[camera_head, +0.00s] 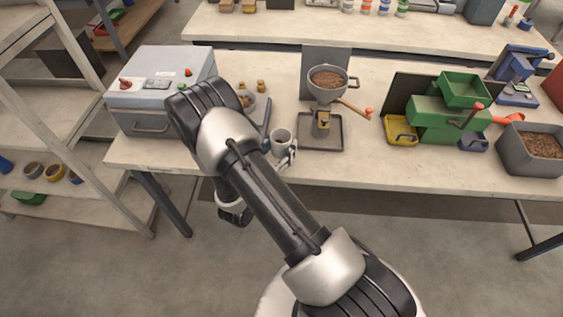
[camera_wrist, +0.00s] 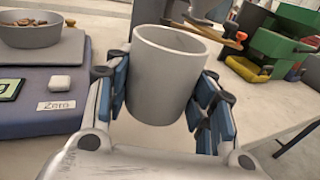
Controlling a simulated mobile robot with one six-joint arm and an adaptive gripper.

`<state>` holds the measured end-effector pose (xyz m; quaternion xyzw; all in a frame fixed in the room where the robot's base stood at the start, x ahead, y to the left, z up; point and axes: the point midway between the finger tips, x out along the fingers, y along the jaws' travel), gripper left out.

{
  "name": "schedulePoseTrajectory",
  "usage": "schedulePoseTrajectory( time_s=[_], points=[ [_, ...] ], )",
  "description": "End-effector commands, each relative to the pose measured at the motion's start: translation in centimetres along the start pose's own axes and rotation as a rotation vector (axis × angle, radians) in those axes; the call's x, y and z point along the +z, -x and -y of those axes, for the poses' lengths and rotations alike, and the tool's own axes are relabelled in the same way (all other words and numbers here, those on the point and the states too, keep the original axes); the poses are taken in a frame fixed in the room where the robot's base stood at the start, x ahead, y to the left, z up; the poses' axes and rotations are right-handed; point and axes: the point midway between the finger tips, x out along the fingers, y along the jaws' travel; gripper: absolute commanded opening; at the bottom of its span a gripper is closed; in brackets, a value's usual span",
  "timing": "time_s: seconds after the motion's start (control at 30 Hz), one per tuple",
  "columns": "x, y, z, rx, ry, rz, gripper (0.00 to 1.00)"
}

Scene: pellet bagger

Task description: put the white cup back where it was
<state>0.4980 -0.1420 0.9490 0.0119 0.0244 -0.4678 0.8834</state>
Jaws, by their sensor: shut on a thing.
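The white cup (camera_wrist: 165,80) is upright between the blue-padded fingers of my gripper (camera_wrist: 163,108) in the wrist view. My gripper is shut on its sides. The cup's open rim faces up and its inside looks empty. In the head view the cup (camera_head: 281,139) and my gripper (camera_head: 285,158) show near the front of the table, between the scale and the hopper stand. I cannot tell whether the cup's bottom touches the table. My arm hides part of the scale in the head view.
A blue scale (camera_wrist: 50,95) with a bowl of pellets (camera_wrist: 32,30) is just left of the cup. A hopper (camera_head: 328,88) of pellets stands over a dark tray (camera_head: 333,143) to the right. Beyond are green bins (camera_head: 440,118) and a grey pellet bin (camera_head: 512,150). A grey box machine (camera_head: 150,105) stands left.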

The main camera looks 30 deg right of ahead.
Motion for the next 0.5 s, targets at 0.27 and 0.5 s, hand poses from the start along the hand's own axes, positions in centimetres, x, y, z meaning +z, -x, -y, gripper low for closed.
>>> schedulePoseTrajectory(
  time_s=[0.27, 0.5],
  points=[
    [-2.7, -0.2, 0.0, 0.0, -0.001, 0.002, 0.24],
    [-6.2, -0.3, 0.0, 0.0, 0.001, 0.001, 0.24]
  ],
)
